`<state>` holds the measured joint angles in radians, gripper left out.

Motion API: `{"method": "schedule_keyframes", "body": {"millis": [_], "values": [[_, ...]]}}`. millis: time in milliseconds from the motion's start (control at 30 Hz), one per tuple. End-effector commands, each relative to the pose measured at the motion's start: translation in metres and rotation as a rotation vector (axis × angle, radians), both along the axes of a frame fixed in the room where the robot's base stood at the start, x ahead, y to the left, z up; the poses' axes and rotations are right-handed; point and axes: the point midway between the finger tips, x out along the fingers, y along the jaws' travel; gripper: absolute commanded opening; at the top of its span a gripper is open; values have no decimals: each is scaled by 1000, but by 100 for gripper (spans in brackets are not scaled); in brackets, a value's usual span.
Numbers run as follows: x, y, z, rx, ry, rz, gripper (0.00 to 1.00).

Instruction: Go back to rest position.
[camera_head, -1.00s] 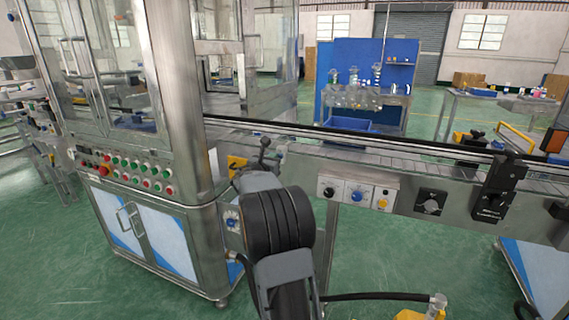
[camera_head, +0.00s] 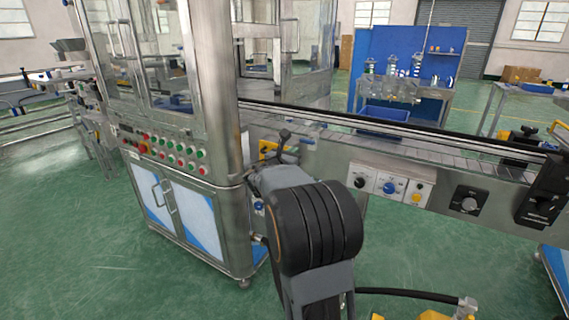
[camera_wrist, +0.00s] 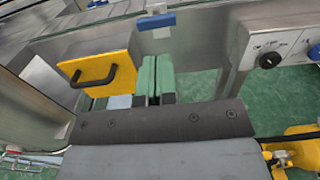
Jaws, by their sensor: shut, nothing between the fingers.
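In the wrist view, my gripper (camera_wrist: 154,80) shows two green fingers side by side, shut with nothing held. They point toward the steel front of the machine line, beside a yellow panel (camera_wrist: 105,72) with a black handle. In the head view, my arm rises at the bottom middle in front of the conveyor, and my gripper's fingers cannot be made out there.
A steel cabinet machine with a button panel (camera_head: 165,155) stands at left. The conveyor (camera_head: 430,150) runs right from it, with knobs (camera_head: 388,187) on its front. A hose (camera_head: 410,294) lies low at right. Green floor is clear at lower left.

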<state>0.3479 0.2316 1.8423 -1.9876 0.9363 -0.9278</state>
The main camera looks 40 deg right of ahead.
Motion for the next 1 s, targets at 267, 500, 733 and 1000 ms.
{"method": "schedule_keyframes", "body": {"millis": [267,500,733,1000], "values": [[-16,43,1,0,0,5,0],[-22,55,0,1,0,2,0],[-23,55,-3,43,-67,-3,0],[-88,74,-75,619,-475,-345,0]]}}
